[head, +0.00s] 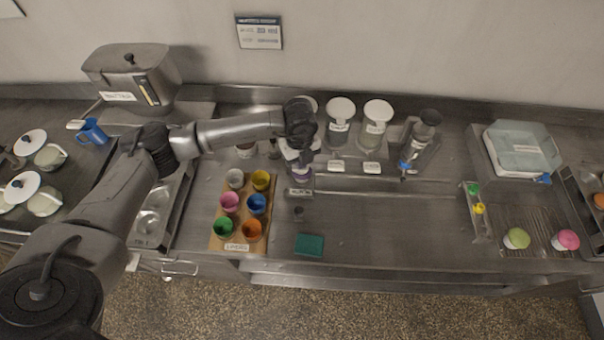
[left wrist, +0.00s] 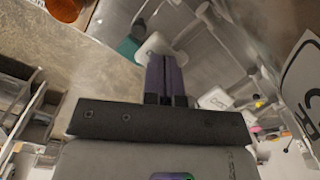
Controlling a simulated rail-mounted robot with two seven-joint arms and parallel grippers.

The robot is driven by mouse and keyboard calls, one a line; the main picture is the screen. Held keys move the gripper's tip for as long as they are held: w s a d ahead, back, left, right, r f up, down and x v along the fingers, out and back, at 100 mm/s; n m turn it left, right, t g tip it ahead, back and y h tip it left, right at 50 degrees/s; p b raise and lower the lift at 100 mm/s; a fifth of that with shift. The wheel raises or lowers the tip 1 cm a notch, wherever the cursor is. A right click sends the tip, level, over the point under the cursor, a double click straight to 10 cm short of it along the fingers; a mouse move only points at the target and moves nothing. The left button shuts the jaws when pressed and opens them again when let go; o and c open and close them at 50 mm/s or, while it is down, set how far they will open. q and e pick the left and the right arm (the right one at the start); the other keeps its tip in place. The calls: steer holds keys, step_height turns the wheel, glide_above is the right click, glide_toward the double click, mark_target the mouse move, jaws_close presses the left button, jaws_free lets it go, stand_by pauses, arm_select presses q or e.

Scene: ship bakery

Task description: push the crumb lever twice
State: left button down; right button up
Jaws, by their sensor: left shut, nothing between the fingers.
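Dispenser jars with pale lids stand along the back wall. Two show clearly, a middle one (head: 340,122) and a right one (head: 376,125), each with a white lever (head: 335,167) or white lever (head: 372,168) at its front. A third jar is mostly hidden behind my left gripper (head: 302,181). I cannot read which lever is the crumb one. My left gripper's purple fingers are shut and empty, pointing down in front of the hidden jar. In the left wrist view, the fingertips (left wrist: 164,62) are close to a white rounded lever (left wrist: 155,46); I cannot tell whether they touch. My right gripper is out of view.
A wooden board (head: 216,211) with several coloured cups is left of the gripper. A teal pad (head: 310,245) lies near the counter's front edge. A metal device (head: 420,143) stands right of the jars. The counter centre-right is mostly clear.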

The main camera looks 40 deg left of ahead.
arm_select(q)
steer(key=shift+f, duration=0.45)
steer(key=shift+r, duration=0.25)
steer(key=shift+r+p, duration=1.35)
steer(key=shift+r, duration=0.65)
steer(key=shift+r, duration=0.1)
step_height(320, 180, up, 6)
steer(key=p, duration=0.4)
